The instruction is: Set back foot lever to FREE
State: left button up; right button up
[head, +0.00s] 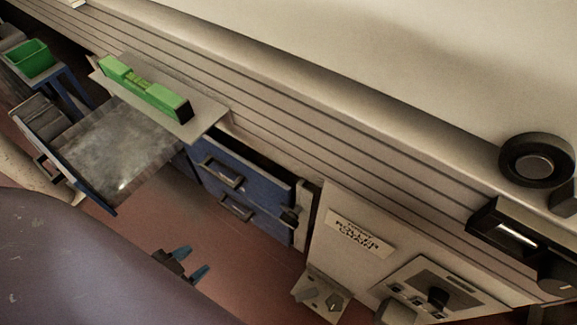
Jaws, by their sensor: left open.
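I cannot make out for certain which part is the back foot lever, and no FREE marking is readable. A small pale box (312,284) with grey-green pieces on it sits low, below the ROLLER CHAIN sign (358,234). To its right, a panel (462,288) carries a black knob (437,297). My left gripper (191,262) shows its two blue fingertips, apart and empty, above the reddish floor. It is left of the pale box and does not touch it. My right gripper is not in view.
A blue drawer cabinet (220,158) stands behind my gripper. An open drawer with a grey surface (118,150) juts out at the left. A green spirit level (145,90) lies on a ledge above it. A green bin (32,60) is at far left. Floor (250,250) around the gripper is clear.

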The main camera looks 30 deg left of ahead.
aim_at(312, 292)
jog(key=j, duration=0.9)
jog(key=j+z, duration=0.2)
jog(key=z, duration=0.2)
jog(key=k+j+z, duration=0.15)
jog(key=z, duration=0.25)
jog(key=j+z, duration=0.1)
jog(key=z, duration=0.9)
